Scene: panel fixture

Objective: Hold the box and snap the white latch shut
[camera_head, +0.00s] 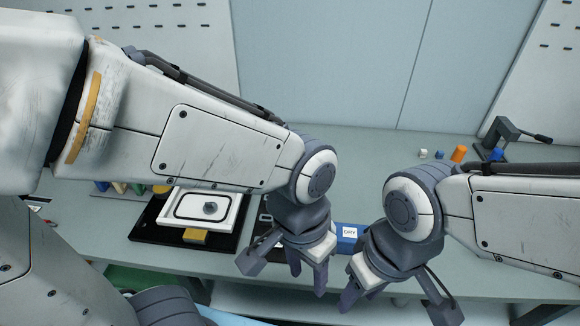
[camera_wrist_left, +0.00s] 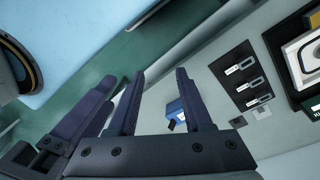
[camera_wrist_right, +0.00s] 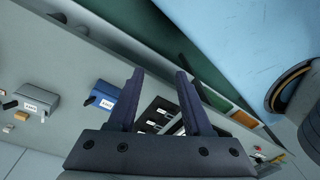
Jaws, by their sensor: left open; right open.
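A white box-like frame (camera_head: 236,208) with a black seal line and a grey knob (camera_head: 210,208) in its middle sits on a black mat at the left of the bench. Its corner also shows in the left wrist view (camera_wrist_left: 289,52). A yellow block (camera_head: 196,236) is at its front edge. I cannot make out a white latch for certain. My left gripper (camera_head: 288,268) is open and empty, right of the frame and in front of the bench. My right gripper (camera_head: 396,298) is open and empty, further right. Neither touches the frame; my left arm hides part of its back.
A blue labelled box (camera_head: 348,234) stands between the grippers, partly hidden. A black panel (camera_wrist_left: 232,68) with several white-labelled parts lies beside the mat. A grey labelled box (camera_wrist_right: 36,100) shows in the right wrist view.

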